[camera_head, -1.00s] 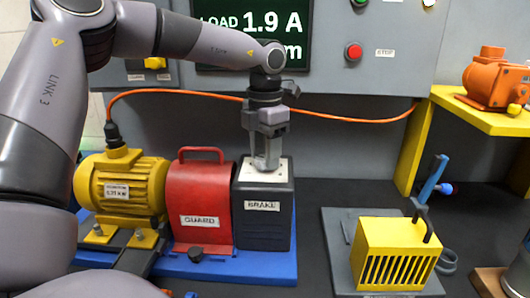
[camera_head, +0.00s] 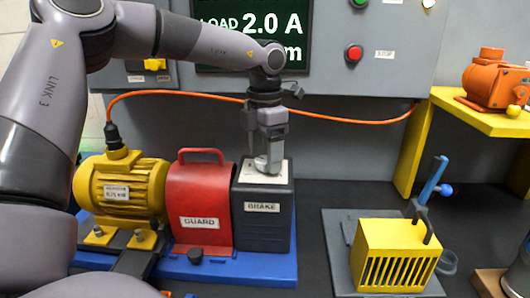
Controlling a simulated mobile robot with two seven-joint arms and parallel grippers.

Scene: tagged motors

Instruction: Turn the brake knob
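The dark grey box labelled BRAKE (camera_head: 263,225) stands on the blue base plate (camera_head: 228,268), right of the red guard. My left gripper (camera_head: 268,166) points down onto the light top plate (camera_head: 284,176) of the brake box. The brake knob is hidden by the fingers, so I cannot tell whether they are shut on it. The display (camera_head: 222,30) on the back panel reads LOAD 2.0 A; its lower line is mostly covered by my arm. My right gripper does not show.
A yellow motor (camera_head: 120,190) and the red guard (camera_head: 199,202) stand left of the brake. A yellow slotted box (camera_head: 396,252) is to the right, with a blue-handled tool (camera_head: 433,180) behind it. An orange motor (camera_head: 492,78) sits on a yellow shelf (camera_head: 484,116).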

